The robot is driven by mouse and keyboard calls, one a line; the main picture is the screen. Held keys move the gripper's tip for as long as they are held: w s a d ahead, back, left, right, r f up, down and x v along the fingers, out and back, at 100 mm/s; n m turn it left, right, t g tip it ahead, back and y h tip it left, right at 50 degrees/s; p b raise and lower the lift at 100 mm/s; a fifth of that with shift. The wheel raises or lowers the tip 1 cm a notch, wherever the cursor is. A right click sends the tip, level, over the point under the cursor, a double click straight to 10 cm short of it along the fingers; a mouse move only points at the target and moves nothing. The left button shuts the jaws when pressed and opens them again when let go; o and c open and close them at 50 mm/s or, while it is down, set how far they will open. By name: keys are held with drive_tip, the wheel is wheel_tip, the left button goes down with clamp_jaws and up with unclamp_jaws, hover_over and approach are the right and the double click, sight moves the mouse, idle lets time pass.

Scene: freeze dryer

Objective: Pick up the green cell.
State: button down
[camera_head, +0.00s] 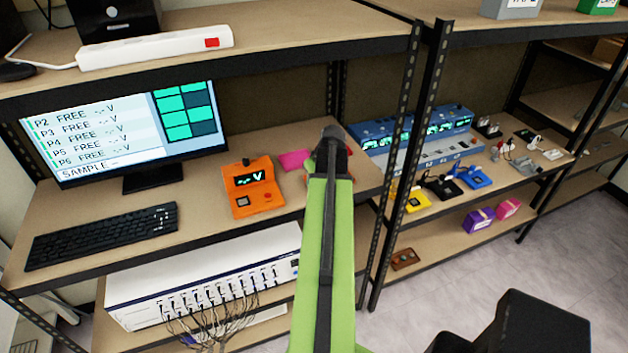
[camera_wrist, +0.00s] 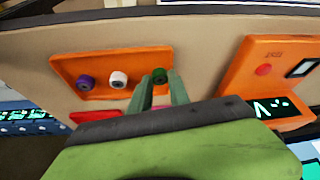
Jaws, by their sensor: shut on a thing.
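In the wrist view, the green cell (camera_wrist: 159,75) is at the end of an orange tray (camera_wrist: 105,62), beside a white cell (camera_wrist: 118,79) and a purple cell (camera_wrist: 86,82). My gripper (camera_wrist: 160,82) is shut on the green cell, one finger on each side of it. The cell still appears to be at the tray; I cannot tell whether it is lifted. In the head view, my green arm hides the cells and most of the tray.
An orange meter (camera_head: 252,187) with a lit display stands left of my arm, with a pink item (camera_head: 293,160) between them. A monitor (camera_head: 125,130) and a keyboard (camera_head: 103,235) are further left. A shelf post (camera_head: 405,130) rises close on the right. A shelf (camera_head: 230,68) overhangs the bench.

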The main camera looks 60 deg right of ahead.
drive_tip(key=shift+d+r+p, duration=0.25)
drive_tip(key=shift+r+p, duration=0.2)
drive_tip(key=shift+r, duration=0.05)
drive_tip(key=r+p, duration=0.3)
drive_tip(key=r, duration=0.1)
drive_tip(key=shift+s+d+p, duration=0.35)
drive_tip(key=shift+s+p, duration=0.05)
drive_tip(key=s+d+r+p, duration=0.5)
drive_tip(key=s+d, duration=0.2)
drive_tip(key=shift+s+r+p, duration=0.2)
drive_tip(key=shift+s+p, duration=0.05)
drive_tip(key=shift+p, duration=0.05)
